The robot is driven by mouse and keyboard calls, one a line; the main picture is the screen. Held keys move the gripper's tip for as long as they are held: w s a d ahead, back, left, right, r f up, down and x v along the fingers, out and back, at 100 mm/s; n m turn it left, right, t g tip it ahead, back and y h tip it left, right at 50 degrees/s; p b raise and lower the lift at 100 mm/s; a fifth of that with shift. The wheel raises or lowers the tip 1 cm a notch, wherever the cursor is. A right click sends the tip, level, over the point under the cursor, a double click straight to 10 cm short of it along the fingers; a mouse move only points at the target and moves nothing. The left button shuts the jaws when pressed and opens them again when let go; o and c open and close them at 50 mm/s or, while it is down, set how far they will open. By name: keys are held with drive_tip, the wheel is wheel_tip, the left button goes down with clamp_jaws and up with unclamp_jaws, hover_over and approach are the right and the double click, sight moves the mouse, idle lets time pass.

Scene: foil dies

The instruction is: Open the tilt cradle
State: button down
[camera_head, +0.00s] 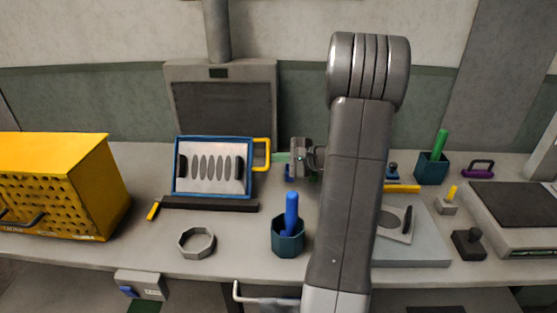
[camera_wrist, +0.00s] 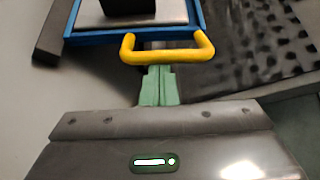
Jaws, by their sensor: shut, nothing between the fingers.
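The tilt cradle is a blue-framed tray (camera_head: 213,167) standing tilted up on the bench, left of the middle in the head view. A pale plate with several dark oval slots lies in it. Its yellow handle (camera_head: 266,154) sticks out from the right side. In the wrist view the blue frame (camera_wrist: 88,37) is at the top and the yellow handle (camera_wrist: 168,54) is just ahead of my fingers. My gripper (camera_wrist: 160,72) is shut and empty, its green fingertips right at the handle's bar. I cannot tell whether they touch it or pass under it.
A dark bar (camera_head: 210,204) with a yellow tab lies before the cradle. A yellow perforated box (camera_head: 65,190) stands left, a grey hooded unit (camera_head: 222,105) behind. A grey ring (camera_head: 197,242) and a teal cup (camera_head: 288,240) stand in front. My arm hides part of the bench.

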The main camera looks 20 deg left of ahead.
drive_tip(key=shift+s+r, duration=0.1)
drive_tip(key=b+v, duration=0.1)
drive_tip(key=v, duration=1.2)
drive_tip(key=shift+d, duration=0.35)
drive_tip(key=shift+a, duration=0.1)
drive_tip(key=p+x, duration=0.1)
drive_tip(key=x, duration=1.2)
drive_tip(key=shift+a, duration=0.4)
drive_tip(key=shift+d, duration=0.1)
